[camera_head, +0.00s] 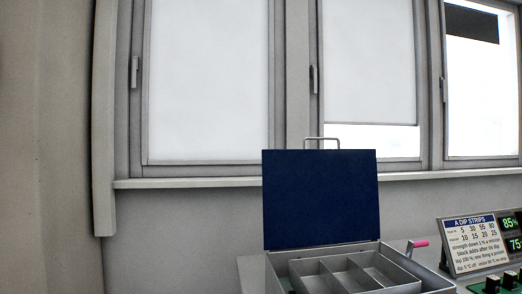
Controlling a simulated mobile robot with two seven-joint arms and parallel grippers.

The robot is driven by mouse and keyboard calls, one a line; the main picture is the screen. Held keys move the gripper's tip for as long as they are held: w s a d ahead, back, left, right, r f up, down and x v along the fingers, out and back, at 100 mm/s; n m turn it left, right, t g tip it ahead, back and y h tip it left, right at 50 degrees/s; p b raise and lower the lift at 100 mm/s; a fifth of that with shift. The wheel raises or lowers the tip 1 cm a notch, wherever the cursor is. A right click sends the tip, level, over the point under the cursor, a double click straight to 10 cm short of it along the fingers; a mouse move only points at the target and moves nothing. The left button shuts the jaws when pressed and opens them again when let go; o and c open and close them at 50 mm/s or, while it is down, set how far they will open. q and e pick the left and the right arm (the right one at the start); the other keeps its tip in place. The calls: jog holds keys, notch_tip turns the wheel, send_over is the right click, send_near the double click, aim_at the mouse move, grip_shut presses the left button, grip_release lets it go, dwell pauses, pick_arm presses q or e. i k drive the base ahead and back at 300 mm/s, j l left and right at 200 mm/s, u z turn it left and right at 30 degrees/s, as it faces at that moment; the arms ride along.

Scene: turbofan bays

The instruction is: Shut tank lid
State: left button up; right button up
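A grey metal tank (373,246) stands at the bottom centre, its front cut off by the picture's lower edge. Its dark blue lid (320,198) stands open, nearly upright along the back edge. A grey wire handle (321,139) sticks up from the lid's top edge. Inside, grey dividers (347,272) part the tank into several compartments; a small dark thing shows at the inner left. Neither of my grippers is in view.
A small crank with a pink grip (419,244) is at the tank's right. Further right stand a sign headed "A DIP STRIPS" (474,243), green number displays (511,233) and a green panel with black knobs (492,284). Windows and a sill (190,182) are behind.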

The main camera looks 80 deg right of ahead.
aim_at(311, 197)
jog(key=i+z, duration=0.2)
jog(key=z, duration=0.25)
jog(key=i+z, duration=0.15)
jog(key=z, duration=0.3)
jog(key=i+j+z, duration=0.1)
jog(key=z, duration=0.3)
jog(key=i+z, duration=0.15)
jog(key=z, duration=0.3)
jog(key=i+j+z, duration=0.15)
jog(key=z, duration=0.3)
jog(key=i+j+z, duration=0.15)
jog(key=z, duration=0.3)
jog(key=i+j+z, duration=0.2)
jog(key=z, duration=0.25)
jog(key=i+j+z, duration=0.25)
jog(key=z, duration=0.25)
jog(key=j, duration=0.1)
